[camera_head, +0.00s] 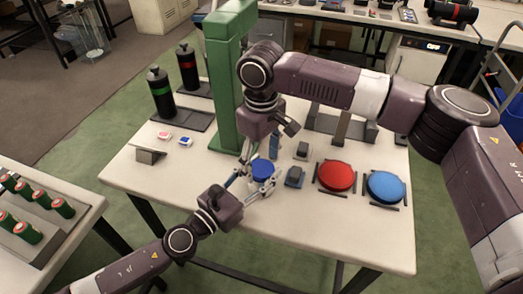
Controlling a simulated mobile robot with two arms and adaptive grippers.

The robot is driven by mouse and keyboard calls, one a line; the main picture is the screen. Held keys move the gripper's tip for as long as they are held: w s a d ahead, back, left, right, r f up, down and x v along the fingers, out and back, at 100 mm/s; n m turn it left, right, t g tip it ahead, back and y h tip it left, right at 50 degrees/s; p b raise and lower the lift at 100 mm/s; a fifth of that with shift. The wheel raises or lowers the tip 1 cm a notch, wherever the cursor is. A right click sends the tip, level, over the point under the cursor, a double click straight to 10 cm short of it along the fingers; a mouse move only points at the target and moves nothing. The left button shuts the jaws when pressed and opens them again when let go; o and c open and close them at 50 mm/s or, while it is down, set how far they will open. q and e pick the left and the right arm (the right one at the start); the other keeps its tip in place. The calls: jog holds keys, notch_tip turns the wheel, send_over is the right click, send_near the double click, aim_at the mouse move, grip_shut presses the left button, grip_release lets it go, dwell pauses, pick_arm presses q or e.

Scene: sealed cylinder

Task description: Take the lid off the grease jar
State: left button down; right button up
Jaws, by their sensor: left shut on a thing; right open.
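The grease jar (262,180) stands near the middle of the table with a round blue lid (263,168) on top. Its body is mostly hidden by the gripper fingers. My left gripper (258,182) reaches in from the lower left and is shut on the jar, with a finger on each side. My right gripper (260,153) points down from above, just behind and over the lid. Its fingers are spread apart, and it appears empty. I cannot tell whether its fingertips touch the lid.
A green column (226,85) rises behind the jar. A red disc (337,176) and a blue disc (386,187) lie to the right, with small dark blocks (294,177) between. Black bottles (160,92) stand at the back left. The table's front left (150,185) is clear.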

jog(key=shift+f, duration=0.4)
jog(key=shift+c, duration=0.6)
jog(key=c, duration=1.2)
jog(key=shift+o, duration=0.5)
jog(key=shift+n, duration=1.8)
jog(key=o, duration=1.3)
jog(key=shift+r, duration=2.3)
